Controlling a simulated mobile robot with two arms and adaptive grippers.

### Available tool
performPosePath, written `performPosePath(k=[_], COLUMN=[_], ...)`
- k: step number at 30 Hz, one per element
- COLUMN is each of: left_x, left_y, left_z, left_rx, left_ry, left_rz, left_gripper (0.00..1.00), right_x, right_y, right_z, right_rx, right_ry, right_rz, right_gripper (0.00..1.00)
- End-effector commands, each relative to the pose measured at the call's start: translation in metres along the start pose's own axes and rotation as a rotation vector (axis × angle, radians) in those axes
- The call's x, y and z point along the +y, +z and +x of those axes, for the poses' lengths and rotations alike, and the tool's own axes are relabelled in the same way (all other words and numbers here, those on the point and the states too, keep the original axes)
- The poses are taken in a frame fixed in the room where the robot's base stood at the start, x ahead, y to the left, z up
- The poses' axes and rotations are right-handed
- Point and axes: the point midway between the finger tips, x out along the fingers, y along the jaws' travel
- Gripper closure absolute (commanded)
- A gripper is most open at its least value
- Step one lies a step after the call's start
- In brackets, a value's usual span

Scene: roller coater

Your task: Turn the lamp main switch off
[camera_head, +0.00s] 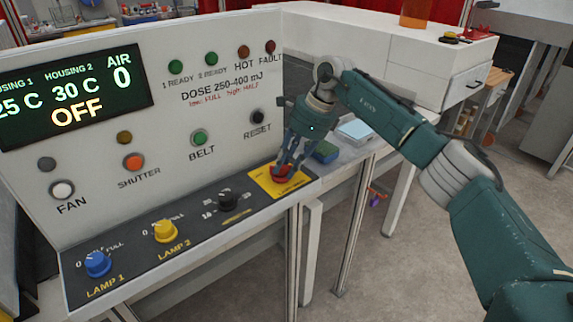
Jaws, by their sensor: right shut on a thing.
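The lamp main switch (282,174) is a red knob on a yellow plate (301,181) at the right end of the sloped control panel. The small print on the plate is too blurred to read. My right gripper (286,166) comes down on it from above, its fingers shut on the red knob. The fingers hide part of the knob, so I cannot tell which way it points. The display (77,97) reads OFF in large letters, with 25 C, 30 C and AIR 0. My left gripper is not in view.
Left along the slope are a black knob (228,199), the yellow LAMP 2 knob (165,231) and the blue LAMP 1 knob (97,264). Buttons line the upright panel.

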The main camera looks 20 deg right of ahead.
Motion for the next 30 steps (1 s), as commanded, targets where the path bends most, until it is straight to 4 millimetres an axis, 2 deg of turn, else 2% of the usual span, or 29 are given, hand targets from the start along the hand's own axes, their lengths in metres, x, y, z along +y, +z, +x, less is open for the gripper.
performPosePath(k=[2,3,6,17,20,30], left_x=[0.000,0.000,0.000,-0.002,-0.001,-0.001], left_y=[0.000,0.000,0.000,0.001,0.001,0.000], left_z=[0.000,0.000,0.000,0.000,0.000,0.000], left_rx=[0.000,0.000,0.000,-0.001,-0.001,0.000], left_ry=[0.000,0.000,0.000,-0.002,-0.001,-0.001], left_rz=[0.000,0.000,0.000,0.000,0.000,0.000], left_gripper=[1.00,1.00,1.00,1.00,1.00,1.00], right_x=[-0.001,-0.001,-0.001,-0.001,-0.001,-0.001], right_y=[0.001,0.001,0.001,0.001,0.001,0.001], right_z=[-0.002,-0.002,-0.002,-0.005,-0.018,-0.088], right_rx=[-0.003,-0.003,-0.003,-0.001,-0.002,-0.003], right_ry=[-0.005,-0.006,-0.005,-0.003,-0.005,-0.006], right_rz=[-0.003,-0.003,-0.002,-0.001,-0.001,-0.001], right_gripper=[1.00,0.76,0.58,0.58,0.58,0.58])
